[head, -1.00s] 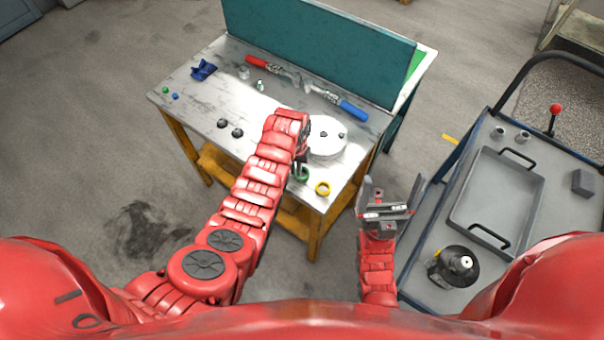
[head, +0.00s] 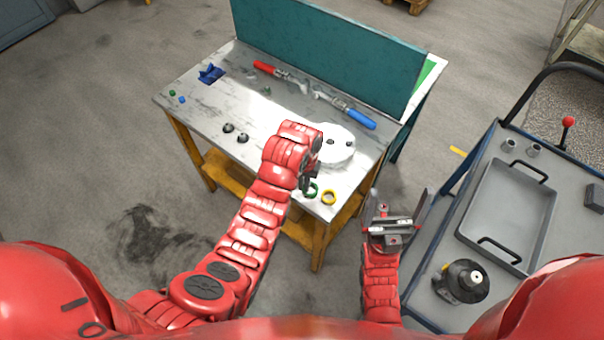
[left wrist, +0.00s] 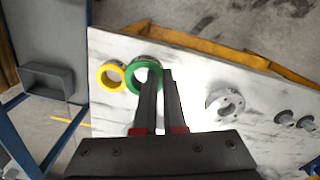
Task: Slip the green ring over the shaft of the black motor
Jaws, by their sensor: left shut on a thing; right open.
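The green ring (head: 311,191) is at the front right of the white table. In the left wrist view the green ring (left wrist: 133,84) has its right side between the fingertips of my left gripper (left wrist: 158,76). My left gripper (head: 309,181) is shut on it; whether the ring still touches the table I cannot tell. The black motor (head: 462,284) stands upright on the grey cart at the right, its light shaft tip pointing up. My right gripper (head: 397,205) is open and empty, between table and cart, up and left of the motor.
A yellow ring (head: 329,198) lies beside the green one. A white disc (head: 337,150) and pliers-like tools (head: 345,110) lie behind. A grey notched part (left wrist: 225,104) lies on the table. The cart has a grey tray (head: 510,205) and a red-knobbed lever (head: 567,130).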

